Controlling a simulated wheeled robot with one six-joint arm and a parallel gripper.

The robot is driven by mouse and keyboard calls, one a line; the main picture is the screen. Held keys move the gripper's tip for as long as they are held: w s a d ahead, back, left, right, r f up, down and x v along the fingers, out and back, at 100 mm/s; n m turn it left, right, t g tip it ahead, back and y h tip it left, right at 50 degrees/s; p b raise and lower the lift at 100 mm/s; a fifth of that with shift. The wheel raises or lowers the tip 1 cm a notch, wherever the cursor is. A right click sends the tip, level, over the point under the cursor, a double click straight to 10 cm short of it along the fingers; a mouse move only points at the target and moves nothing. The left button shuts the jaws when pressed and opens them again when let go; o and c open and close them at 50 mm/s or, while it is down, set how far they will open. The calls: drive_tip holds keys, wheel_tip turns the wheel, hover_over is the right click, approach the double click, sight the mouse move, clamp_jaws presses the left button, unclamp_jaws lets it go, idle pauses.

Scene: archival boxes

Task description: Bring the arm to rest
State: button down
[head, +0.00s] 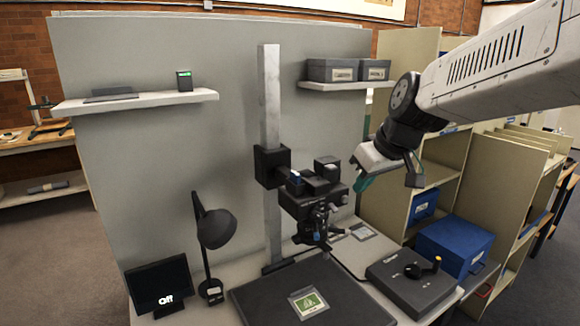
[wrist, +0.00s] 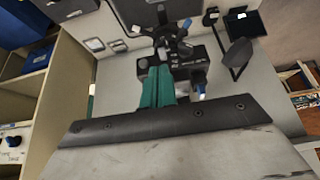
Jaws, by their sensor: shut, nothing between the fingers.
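My gripper (head: 388,182) hangs at the end of my white arm on the right side of the head view. It is in the air to the right of the camera rig, apart from it, and above the counter. Its green fingers are together with nothing held. In the wrist view the shut green fingers (wrist: 157,88) show in the middle, with the camera rig beyond them.
A black camera rig (head: 312,200) is mounted on a grey column (head: 269,130). Below are a dark board (head: 270,300) with a green card, a control box (head: 405,285) with a lever, and a lamp (head: 215,228). Shelving with blue boxes (head: 455,245) stands at right.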

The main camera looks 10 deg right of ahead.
drive_tip(key=shift+s, duration=0.1)
drive_tip(key=s+a+f+m+g, duration=0.1)
drive_tip(key=s+f+g, duration=0.1)
drive_tip(key=s, duration=0.9)
drive_tip(key=s+a+f+m+g+h, duration=0.1)
drive_tip(key=s+f+m+g, duration=0.1)
drive_tip(key=s, duration=1)
drive_tip(key=shift+s+a+f+h, duration=0.3)
drive_tip(key=shift+f, duration=0.05)
